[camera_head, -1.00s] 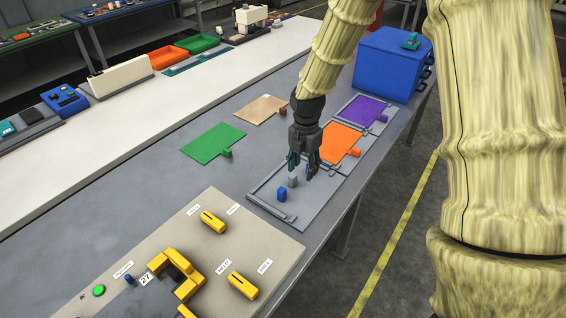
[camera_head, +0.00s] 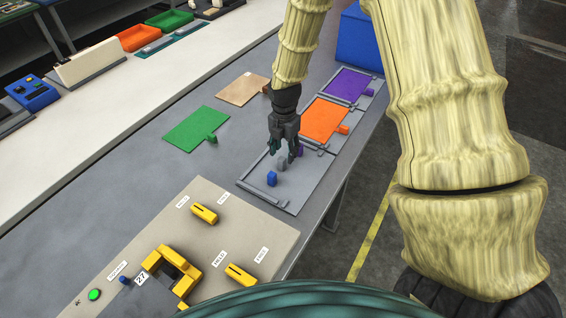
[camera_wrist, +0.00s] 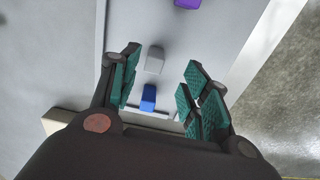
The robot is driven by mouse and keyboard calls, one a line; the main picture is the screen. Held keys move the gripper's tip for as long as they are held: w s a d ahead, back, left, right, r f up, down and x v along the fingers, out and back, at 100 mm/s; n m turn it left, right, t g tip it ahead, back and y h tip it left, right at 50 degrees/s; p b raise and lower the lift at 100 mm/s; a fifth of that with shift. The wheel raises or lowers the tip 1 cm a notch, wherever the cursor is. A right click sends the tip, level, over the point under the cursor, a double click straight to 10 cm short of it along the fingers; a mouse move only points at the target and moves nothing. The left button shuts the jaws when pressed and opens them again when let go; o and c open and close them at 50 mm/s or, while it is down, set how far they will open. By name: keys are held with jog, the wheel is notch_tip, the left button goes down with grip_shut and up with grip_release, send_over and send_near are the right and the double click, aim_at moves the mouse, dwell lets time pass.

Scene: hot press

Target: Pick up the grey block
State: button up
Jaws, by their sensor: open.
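The small grey block (camera_head: 282,166) stands on a grey tray (camera_head: 300,198) in the head view, beside a blue block (camera_head: 272,178). My gripper (camera_head: 283,154) points down over the tray, its fingers spread and empty, close to the grey block. In the wrist view the grey block (camera_wrist: 155,60) shows in the gap of my open gripper (camera_wrist: 163,60), nearer the left finger. The blue block (camera_wrist: 148,98) lies below it in that picture. I cannot tell the exact height of the fingertips above the block.
A purple block (camera_wrist: 187,3) is at the wrist view's top edge. Orange (camera_head: 325,121) and purple (camera_head: 349,82) plates lie beyond the tray. A green plate (camera_head: 196,129) lies to the left. A panel with yellow parts (camera_head: 204,214) is in front. The table edge is right of the tray.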

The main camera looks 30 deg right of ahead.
aim_at(282, 159)
jog(key=shift+w+f+p, duration=0.3)
jog(key=shift+w+f, duration=0.5)
jog(key=shift+f, duration=0.05)
jog(key=shift+s+a+f+p, duration=0.1)
jog(key=shift+s+f+p, duration=0.05)
jog(key=shift+f+p, duration=0.15)
jog(key=shift+s+a+f+p, duration=0.1)
jog(key=shift+s+f+p, duration=0.1)
jog(key=shift+s+p, duration=0.4)
jog(key=shift+s+f, duration=0.15)
jog(key=shift+f, duration=0.25)
jog(key=shift+w+f, duration=0.3)
jog(key=shift+f, duration=0.3)
jog(key=shift+w+f, duration=0.3)
jog(key=shift+f, duration=0.3)
jog(key=shift+s+r, duration=0.25)
jog(key=shift+s, duration=0.1)
jog(key=shift+w+a+f, duration=0.1)
jog(key=shift+w+f, duration=0.1)
jog(key=c, duration=0.9)
jog(key=shift+s+r, duration=0.1)
jog(key=shift+s, duration=0.05)
